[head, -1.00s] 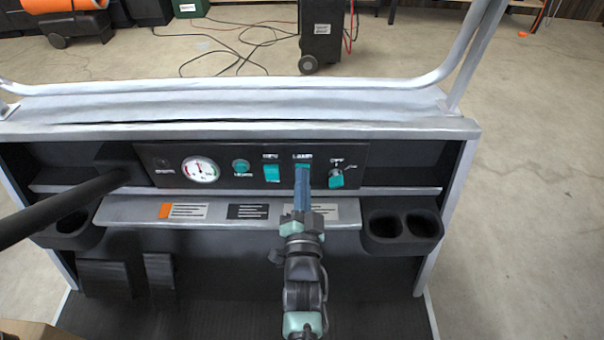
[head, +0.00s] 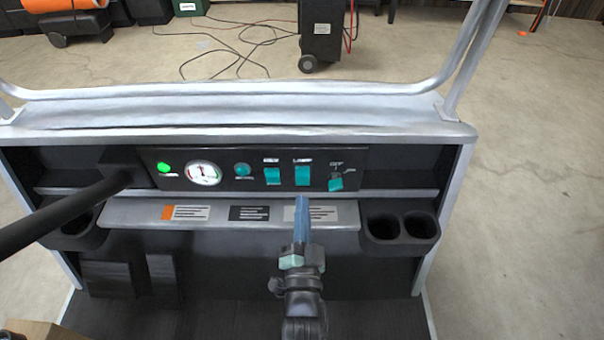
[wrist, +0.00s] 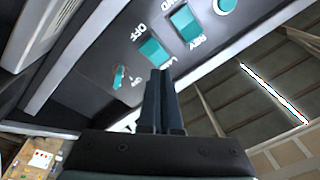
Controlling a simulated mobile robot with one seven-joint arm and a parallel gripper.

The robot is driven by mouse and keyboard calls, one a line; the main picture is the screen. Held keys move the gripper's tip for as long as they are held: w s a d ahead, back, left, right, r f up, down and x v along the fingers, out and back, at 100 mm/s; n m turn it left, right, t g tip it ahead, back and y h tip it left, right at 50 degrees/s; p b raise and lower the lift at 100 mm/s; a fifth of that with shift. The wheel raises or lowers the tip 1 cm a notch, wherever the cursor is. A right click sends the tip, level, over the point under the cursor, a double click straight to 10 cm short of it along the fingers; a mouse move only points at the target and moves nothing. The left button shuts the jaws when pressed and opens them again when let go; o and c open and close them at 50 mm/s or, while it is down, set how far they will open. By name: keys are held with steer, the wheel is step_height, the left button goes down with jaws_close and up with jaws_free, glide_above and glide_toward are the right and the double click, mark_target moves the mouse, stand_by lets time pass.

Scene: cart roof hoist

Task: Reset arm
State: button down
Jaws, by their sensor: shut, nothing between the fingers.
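My gripper (head: 301,203) is shut and empty. Its narrow blue fingers point at the cart's dash from just in front of and below the switch row, apart from the switches. The black control panel (head: 222,182) holds a lit green light (head: 164,168), a round gauge (head: 204,173), a teal button (head: 242,170), two teal rocker switches (head: 272,176) (head: 303,175) and a teal turn knob (head: 336,184). In the wrist view the closed fingers (wrist: 160,85) stand below the LAMP rocker (wrist: 152,49), with the knob (wrist: 119,77) to the left.
A black steering bar (head: 65,210) crosses at the left. A silver ledge with labels (head: 125,213) lies under the panel, and cup holders (head: 402,228) sit at the right. A silver frame rail (head: 240,90) runs above. Open floor (head: 530,200) lies to the right.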

steer(key=shift+s, duration=0.7)
steer(key=shift+f, duration=0.1)
